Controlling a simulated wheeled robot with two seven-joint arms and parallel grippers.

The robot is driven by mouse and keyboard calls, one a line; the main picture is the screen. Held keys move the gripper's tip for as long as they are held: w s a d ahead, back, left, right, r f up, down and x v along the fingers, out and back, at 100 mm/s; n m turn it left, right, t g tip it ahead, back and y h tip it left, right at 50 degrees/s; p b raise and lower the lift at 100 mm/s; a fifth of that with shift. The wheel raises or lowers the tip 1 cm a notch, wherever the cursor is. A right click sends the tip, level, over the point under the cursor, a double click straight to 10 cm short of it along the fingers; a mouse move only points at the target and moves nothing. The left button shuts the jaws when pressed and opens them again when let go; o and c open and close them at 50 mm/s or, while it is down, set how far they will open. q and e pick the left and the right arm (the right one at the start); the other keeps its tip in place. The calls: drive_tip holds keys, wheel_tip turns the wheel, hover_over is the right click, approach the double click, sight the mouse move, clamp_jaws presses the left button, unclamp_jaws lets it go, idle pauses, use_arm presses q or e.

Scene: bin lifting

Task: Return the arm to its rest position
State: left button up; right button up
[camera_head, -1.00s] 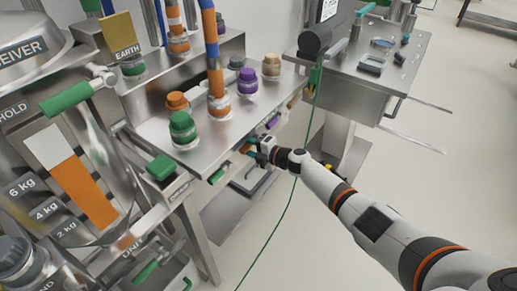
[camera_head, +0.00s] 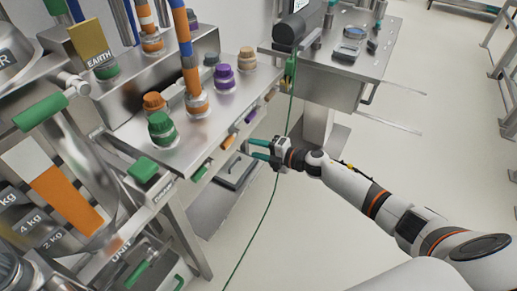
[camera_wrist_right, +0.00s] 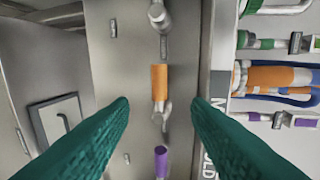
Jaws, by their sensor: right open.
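My right arm reaches in from the lower right of the head view. Its gripper (camera_head: 250,148) has green fingers that are spread open with nothing between them. It is in the air just in front of the steel bench (camera_head: 208,120), clear of the bench's front edge. In the right wrist view the two green fingers (camera_wrist_right: 160,125) stand wide apart. Between them, farther off, an orange handle (camera_wrist_right: 159,82) and a purple handle (camera_wrist_right: 161,160) show on the bench front. My left gripper is not in view.
Green (camera_head: 162,128), orange and purple (camera_head: 224,76) caps stand on the bench. A green cable (camera_head: 267,205) hangs down close to my right gripper. A steel table (camera_head: 350,60) stands at the back. The floor at the right is clear.

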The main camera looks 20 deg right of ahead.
drive_tip(key=s+d+f+m+g+h, duration=0.1)
drive_tip(key=s+d+f+m+h, duration=0.15)
drive_tip(key=s+f+m, duration=0.5)
drive_tip(key=s+d+f+m+h+p, duration=0.1)
drive_tip(key=s+f+m+h, duration=0.2)
drive_tip(key=f, duration=0.8)
drive_tip(key=s+d+f+m+g+h, duration=0.1)
drive_tip(key=s+f+m+h, duration=0.25)
drive_tip(key=s+f, duration=0.4)
drive_tip(key=s+a+f+m+g, duration=0.1)
drive_tip(key=s+f+m+g, duration=0.2)
drive_tip(key=s, duration=0.9)
drive_tip(key=s+a+f+m+g, duration=0.2)
drive_tip(key=s+f, duration=0.5)
drive_tip(key=s, duration=0.5)
drive_tip(key=s+a+f+m+g, duration=0.2)
drive_tip(key=s+f+m+g, duration=0.2)
drive_tip(key=s, duration=0.8)
wheel_tip(320, 180, down, 2)
drive_tip(key=shift+s+h+p, duration=0.15)
drive_tip(key=shift+h+p, duration=0.2)
drive_tip(key=shift+h, duration=0.05)
drive_tip(key=shift+c, duration=0.8)
drive_tip(key=shift+w, duration=0.2)
